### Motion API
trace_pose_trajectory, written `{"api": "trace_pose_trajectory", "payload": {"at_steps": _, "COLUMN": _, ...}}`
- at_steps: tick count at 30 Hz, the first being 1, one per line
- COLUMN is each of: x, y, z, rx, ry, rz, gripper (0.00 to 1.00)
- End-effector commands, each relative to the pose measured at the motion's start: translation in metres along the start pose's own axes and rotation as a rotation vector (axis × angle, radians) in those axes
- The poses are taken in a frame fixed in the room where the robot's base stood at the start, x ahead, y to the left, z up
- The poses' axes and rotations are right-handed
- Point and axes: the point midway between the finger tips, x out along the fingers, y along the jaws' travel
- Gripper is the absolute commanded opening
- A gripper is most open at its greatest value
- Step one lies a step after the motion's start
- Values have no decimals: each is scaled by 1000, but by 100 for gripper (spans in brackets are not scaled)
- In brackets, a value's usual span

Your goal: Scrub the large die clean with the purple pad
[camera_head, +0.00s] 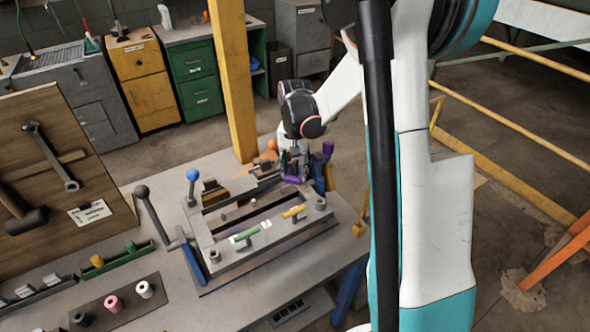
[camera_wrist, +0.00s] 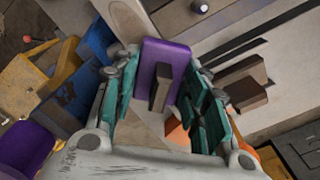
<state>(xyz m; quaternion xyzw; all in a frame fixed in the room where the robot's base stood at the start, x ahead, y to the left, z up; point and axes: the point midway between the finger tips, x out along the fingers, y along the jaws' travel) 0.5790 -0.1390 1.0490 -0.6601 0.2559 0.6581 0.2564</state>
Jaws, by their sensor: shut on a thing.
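My gripper (camera_head: 293,160) is low over the far right part of the workbench. In the wrist view, its teal-padded fingers (camera_wrist: 162,92) are shut on the purple pad (camera_wrist: 177,53), with the pad's brown handle between them. The pad also shows in the head view (camera_head: 292,180) as a small purple patch below the gripper. A large grey metal frame with posts, apparently the large die (camera_head: 225,264), lies on the bench. The pad is at its far right end; I cannot tell whether they touch. Fingers and wrist hide part of the pad.
The workbench (camera_head: 165,270) holds upright levers with a blue knob (camera_head: 193,175) and a dark knob (camera_head: 141,191) left of the frame. A tool board (camera_head: 90,165) stands at the left. Another purple item (camera_head: 328,149) stands right of my gripper. A yellow post (camera_head: 236,80) rises behind.

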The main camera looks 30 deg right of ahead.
Motion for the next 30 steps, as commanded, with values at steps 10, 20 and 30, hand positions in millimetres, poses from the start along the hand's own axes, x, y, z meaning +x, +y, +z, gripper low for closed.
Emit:
{"api": "trace_pose_trajectory", "payload": {"at_steps": 10, "x": -2, "y": 18, "z": 16, "rx": 3, "ry": 0, "rz": 4, "gripper": 22}}
{"api": "trace_pose_trajectory", "payload": {"at_steps": 20, "x": 1, "y": 32, "z": 30, "rx": 3, "ry": -1, "rz": 5, "gripper": 22}}
{"api": "trace_pose_trajectory", "payload": {"at_steps": 30, "x": 2, "y": 42, "z": 40, "rx": 3, "ry": -2, "rz": 6, "gripper": 22}}
